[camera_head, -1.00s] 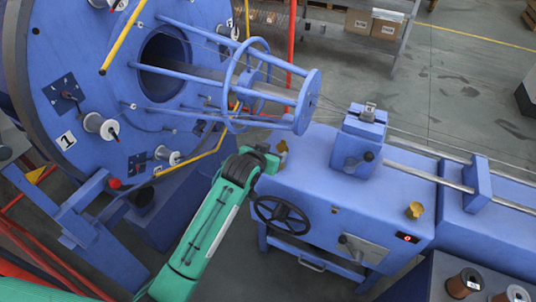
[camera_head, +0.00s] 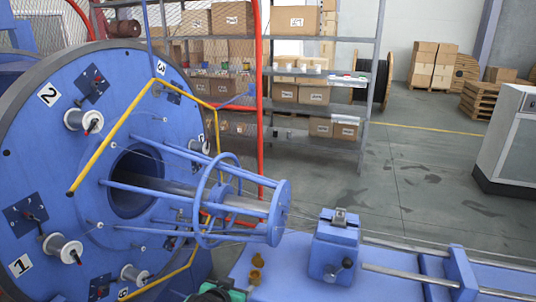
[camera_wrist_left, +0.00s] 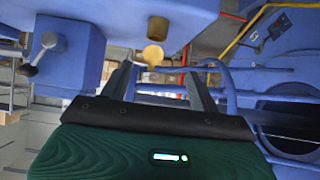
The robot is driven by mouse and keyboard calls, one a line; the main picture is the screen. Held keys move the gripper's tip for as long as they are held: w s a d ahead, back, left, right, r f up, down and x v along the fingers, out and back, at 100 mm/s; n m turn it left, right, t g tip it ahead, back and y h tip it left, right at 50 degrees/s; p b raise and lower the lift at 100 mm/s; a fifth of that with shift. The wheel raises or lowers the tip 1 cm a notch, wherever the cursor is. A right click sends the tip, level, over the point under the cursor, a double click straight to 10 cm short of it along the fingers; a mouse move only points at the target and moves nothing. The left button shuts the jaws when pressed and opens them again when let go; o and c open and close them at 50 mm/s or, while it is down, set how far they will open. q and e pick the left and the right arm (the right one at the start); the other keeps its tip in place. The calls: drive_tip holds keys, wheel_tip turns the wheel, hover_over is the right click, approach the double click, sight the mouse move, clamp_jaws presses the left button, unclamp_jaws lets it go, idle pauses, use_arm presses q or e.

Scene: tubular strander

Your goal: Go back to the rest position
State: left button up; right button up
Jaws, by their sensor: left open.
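My left gripper (camera_head: 208,294) shows only in part at the bottom edge of the head view, beside the blue machine table. In the left wrist view its two dark fingers (camera_wrist_left: 158,75) stand apart with nothing between them. Two brass knobs (camera_head: 256,268) sit on the table's near left corner; they also show just beyond the fingers in the left wrist view (camera_wrist_left: 153,55). I cannot tell whether the fingers touch anything. My right gripper is not in view.
The big blue strander disc (camera_head: 130,130) with bobbins and yellow bars fills the left. Its blue cage (camera_head: 230,205) reaches toward the clamp block (camera_head: 335,248) on the table. Shelves with boxes (camera_head: 298,92) stand behind.

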use_arm(q)
drive_tip(key=s+a+f+g+y, duration=0.15)
drive_tip(key=s+a, duration=0.25)
drive_tip(key=s, duration=0.7)
drive_tip(key=s+a+f+n+g+y, duration=0.1)
drive_tip(key=s+a+f+g, duration=0.3)
drive_tip(key=s, duration=0.7)
drive_tip(key=s+a+f+g+y, duration=0.15)
drive_tip(key=s+a, duration=0.35)
drive_tip(key=s, duration=0.5)
wheel_tip(320, 180, down, 30)
drive_tip(key=s+g+h, duration=0.1)
drive_tip(key=g, duration=0.1)
drive_tip(key=s+a+f, duration=0.1)
drive_tip(key=s+f, duration=0.9)
drive_tip(key=s+a+f, duration=0.2)
drive_tip(key=s+f, duration=0.7)
drive_tip(key=f, duration=0.1)
drive_tip(key=shift+s+a+f+g, duration=0.15)
drive_tip(key=shift+s+a+g, duration=0.15)
drive_tip(key=shift+s+g, duration=0.1)
drive_tip(key=shift+w, duration=0.1)
